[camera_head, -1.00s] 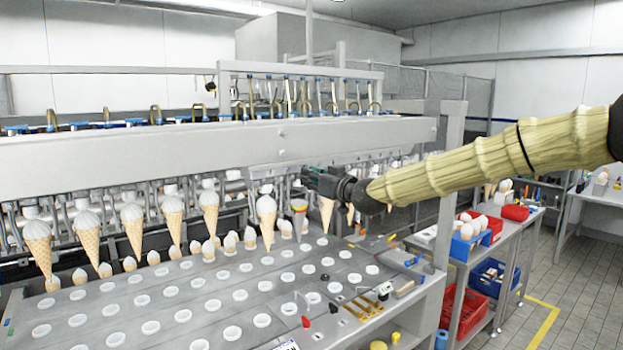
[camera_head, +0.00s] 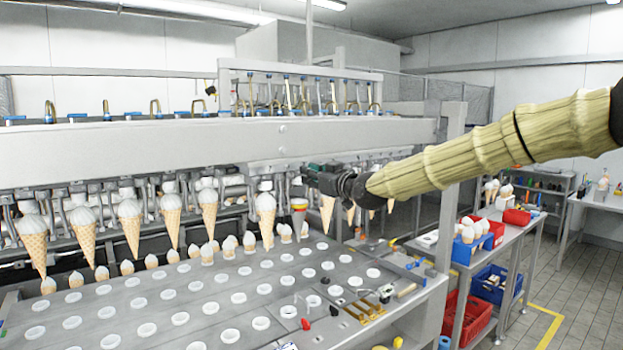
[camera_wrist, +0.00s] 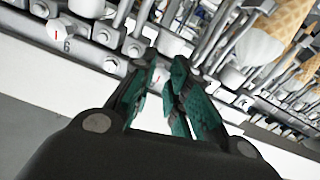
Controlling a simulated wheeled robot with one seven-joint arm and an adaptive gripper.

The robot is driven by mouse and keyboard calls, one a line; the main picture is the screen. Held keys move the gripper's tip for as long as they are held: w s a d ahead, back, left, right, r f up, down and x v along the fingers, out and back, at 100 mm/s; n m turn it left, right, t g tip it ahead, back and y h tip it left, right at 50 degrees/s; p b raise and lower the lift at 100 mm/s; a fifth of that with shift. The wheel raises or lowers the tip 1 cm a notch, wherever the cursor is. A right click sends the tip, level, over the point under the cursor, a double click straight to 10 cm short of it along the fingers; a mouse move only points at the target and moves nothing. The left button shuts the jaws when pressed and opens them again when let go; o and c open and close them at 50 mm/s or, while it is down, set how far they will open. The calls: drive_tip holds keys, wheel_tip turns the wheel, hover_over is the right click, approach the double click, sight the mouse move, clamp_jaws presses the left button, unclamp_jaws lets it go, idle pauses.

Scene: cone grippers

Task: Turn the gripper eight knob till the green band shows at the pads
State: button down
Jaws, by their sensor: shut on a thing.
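My gripper (camera_head: 322,180) is at the row of cone grippers under the long grey beam (camera_head: 200,143). In the wrist view its green-padded fingers (camera_wrist: 160,76) are closed around a small white knob (camera_wrist: 156,79) with a red mark. The knob's number is hidden by the fingers. A neighbouring white knob (camera_wrist: 63,36) shows a red line and the number 6. In the head view a banded piece (camera_head: 299,205) in white, orange and red sits just left below my gripper. No green band can be made out at the pads.
Cones (camera_head: 265,215) hang in a row under the beam, one (camera_head: 327,212) just below my gripper. A grey tray table (camera_head: 215,283) with white-rimmed holes lies below, tools at its right end. A side bench (camera_head: 462,250) with bins and the aisle are at right.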

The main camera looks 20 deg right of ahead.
drive_tip(key=c, duration=1.3)
unclamp_jaws()
drive_tip(key=shift+d, duration=0.1)
drive_tip(key=shift+c, duration=0.2)
drive_tip(key=shift+s, duration=0.1)
drive_tip(key=v, duration=1.1)
drive_tip(key=shift+s+d, duration=0.15)
drive_tip(key=shift+s, duration=0.2)
